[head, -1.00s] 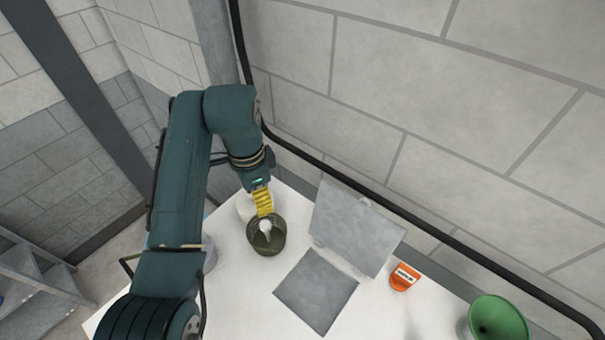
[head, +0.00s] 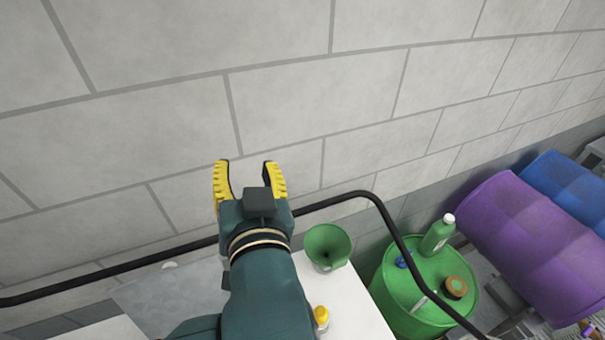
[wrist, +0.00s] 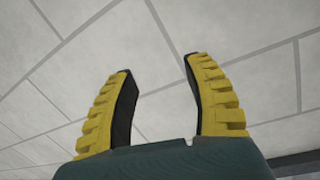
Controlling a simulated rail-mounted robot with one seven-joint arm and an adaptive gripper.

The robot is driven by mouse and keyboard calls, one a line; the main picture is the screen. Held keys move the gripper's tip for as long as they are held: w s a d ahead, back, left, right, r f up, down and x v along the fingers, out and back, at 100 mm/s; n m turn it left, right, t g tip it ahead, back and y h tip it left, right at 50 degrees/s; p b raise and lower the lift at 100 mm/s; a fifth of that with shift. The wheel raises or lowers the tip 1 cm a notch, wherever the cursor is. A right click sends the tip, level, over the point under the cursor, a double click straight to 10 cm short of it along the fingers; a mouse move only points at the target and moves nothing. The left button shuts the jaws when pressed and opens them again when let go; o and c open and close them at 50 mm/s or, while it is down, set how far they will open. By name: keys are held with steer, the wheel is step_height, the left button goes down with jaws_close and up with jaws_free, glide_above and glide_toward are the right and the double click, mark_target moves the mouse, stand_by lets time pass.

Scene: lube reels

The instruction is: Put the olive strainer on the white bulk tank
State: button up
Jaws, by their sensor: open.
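My gripper (head: 246,172) is open and empty, raised in front of the grey block wall. In the wrist view, its two yellow fingers (wrist: 157,68) stand apart with only wall between and beyond them. The olive strainer is not in view now; a second ago an olive vessel stood on the white surface near the gripper, in the head view. I cannot pick out a white bulk tank in the current frames. A white flat top (head: 352,305) shows at the bottom of the head view; I cannot tell whether it belongs to the tank.
A green funnel (head: 327,246) and a yellow-capped bottle (head: 321,318) stand on the white top. A grey sheet (head: 165,292) lies left of my arm. Right are a green drum (head: 400,310) bearing a green bottle (head: 438,236), and a purple drum (head: 530,240).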

steer(key=s+d+r+t+h, duration=0.4)
steer(key=s+d+r, duration=0.4)
steer(key=s+d, duration=0.3)
steer(key=shift+s+d+r+t, duration=0.4)
steer(key=shift+d+t, duration=0.3)
steer(key=shift+t, duration=0.1)
